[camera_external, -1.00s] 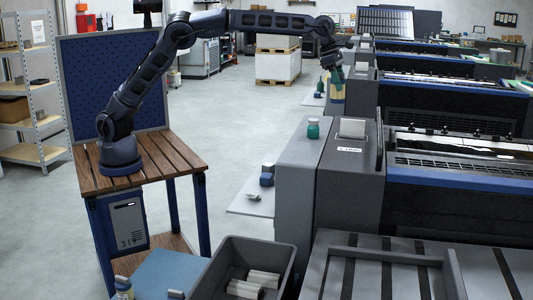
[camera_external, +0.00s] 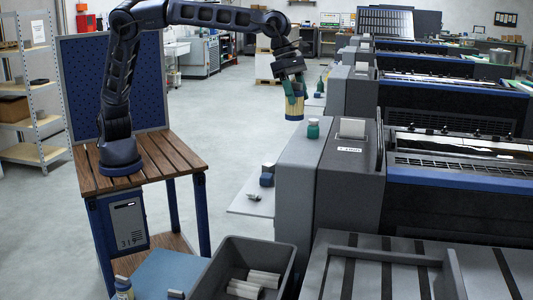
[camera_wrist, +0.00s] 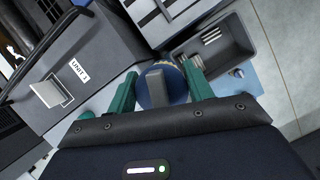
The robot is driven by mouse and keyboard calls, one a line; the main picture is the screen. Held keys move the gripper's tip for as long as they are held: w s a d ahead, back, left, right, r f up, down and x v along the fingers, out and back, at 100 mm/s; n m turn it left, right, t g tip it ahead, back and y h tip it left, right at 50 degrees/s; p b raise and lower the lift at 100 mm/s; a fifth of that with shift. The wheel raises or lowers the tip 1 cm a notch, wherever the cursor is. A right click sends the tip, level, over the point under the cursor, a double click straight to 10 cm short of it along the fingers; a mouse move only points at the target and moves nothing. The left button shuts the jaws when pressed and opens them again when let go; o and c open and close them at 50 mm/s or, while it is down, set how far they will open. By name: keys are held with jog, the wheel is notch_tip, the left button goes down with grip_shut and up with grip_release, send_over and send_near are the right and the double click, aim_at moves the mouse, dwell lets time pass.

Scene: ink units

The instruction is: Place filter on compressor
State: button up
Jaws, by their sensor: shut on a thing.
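My gripper (camera_external: 294,92) is shut on the filter (camera_external: 294,111), a pale yellow cylinder, with green fingers on either side. It hangs about upright in the air, above and behind the nearest grey unit's ledge. In the wrist view, the filter (camera_wrist: 163,88) shows its dark blue top and grey tab between my green fingers (camera_wrist: 160,73); its underside is hidden. A small blue-and-grey device (camera_external: 267,175) stands on the pale side shelf; I cannot tell whether it is the compressor.
A green jar (camera_external: 313,129) stands on the nearest unit's grey ledge (camera_external: 296,150). A grey bin (camera_external: 212,283) with several white rolls is at the front.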

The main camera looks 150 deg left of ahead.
jog(key=s+d+f+m+h, duration=0.1)
jog(key=d+m, duration=0.2)
jog(key=d, duration=3.4)
jog(key=s+d+f+m, duration=0.25)
jog(key=s+d, duration=0.35)
jog(key=d, duration=0.6)
jog(key=shift+n+h, duration=0.4)
jog(key=shift+n, duration=0.05)
notch_tip(320, 180, down, 56)
jog(key=shift+r, duration=0.2)
jog(key=o, duration=1)
jog(key=shift+f, duration=0.1)
